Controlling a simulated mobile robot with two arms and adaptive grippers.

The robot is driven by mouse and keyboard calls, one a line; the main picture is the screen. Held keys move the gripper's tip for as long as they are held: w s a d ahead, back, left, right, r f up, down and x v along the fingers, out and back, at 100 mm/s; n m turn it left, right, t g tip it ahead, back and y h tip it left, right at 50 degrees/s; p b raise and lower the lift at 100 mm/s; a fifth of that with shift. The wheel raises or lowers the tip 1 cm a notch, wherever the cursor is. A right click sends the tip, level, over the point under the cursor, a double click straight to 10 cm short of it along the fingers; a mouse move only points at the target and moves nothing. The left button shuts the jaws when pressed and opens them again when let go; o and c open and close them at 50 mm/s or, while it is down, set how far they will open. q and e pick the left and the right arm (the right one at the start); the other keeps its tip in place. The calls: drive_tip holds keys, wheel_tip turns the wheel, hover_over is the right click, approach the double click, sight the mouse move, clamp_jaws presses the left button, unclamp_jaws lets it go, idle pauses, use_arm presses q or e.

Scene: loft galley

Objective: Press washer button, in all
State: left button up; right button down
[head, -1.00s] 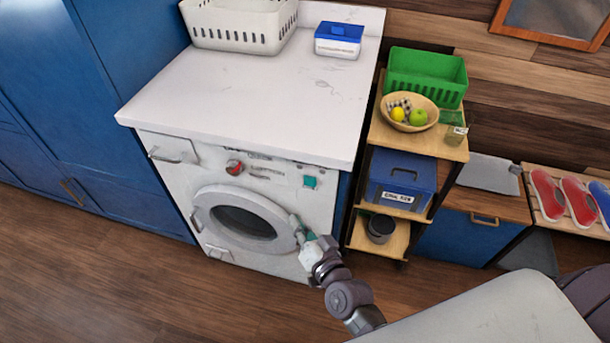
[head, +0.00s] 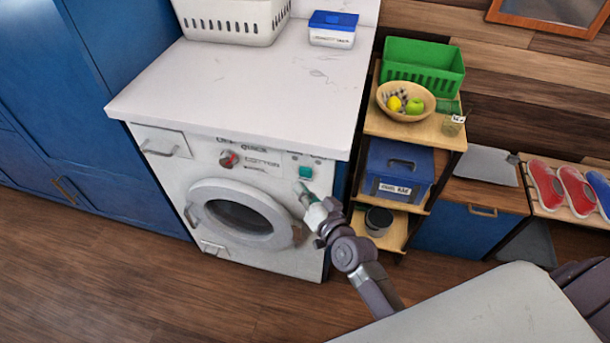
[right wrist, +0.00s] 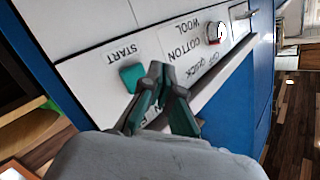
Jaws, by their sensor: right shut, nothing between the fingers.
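The white washer (head: 170,185) stands under a white counter with its round door closed. Its teal start button (head: 305,172) is at the upper right of the front panel. In the right wrist view the button (right wrist: 131,77) lies beside the word START, just left of the fingertips. My right gripper (head: 301,187) is shut and empty, its tips just below the button in the head view. In the wrist view the right gripper (right wrist: 160,70) appears close to the panel; I cannot tell whether it touches. My left gripper is not in view.
A red-marked dial (head: 229,159) is left of the button. A wooden shelf cart (head: 392,238) with a blue box, a fruit bowl and a green basket (head: 425,65) stands close to the right of the washer. Open floor (head: 120,260) lies in front.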

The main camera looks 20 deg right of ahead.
sight(299, 174)
drive_tip(key=shift+w+d, duration=0.4)
drive_tip(key=shift+w, duration=0.15)
idle(1.1)
drive_tip(key=shift+w+d, duration=0.2)
drive_tip(key=shift+w, duration=0.15)
drive_tip(key=shift+w+d, duration=0.3)
drive_tip(key=shift+w, duration=0.1)
idle(0.8)
drive_tip(key=shift+r, duration=0.1)
drive_tip(key=shift+s+a+p, duration=0.4)
drive_tip(key=shift+s+a, duration=0.1)
drive_tip(key=shift+s, duration=0.25)
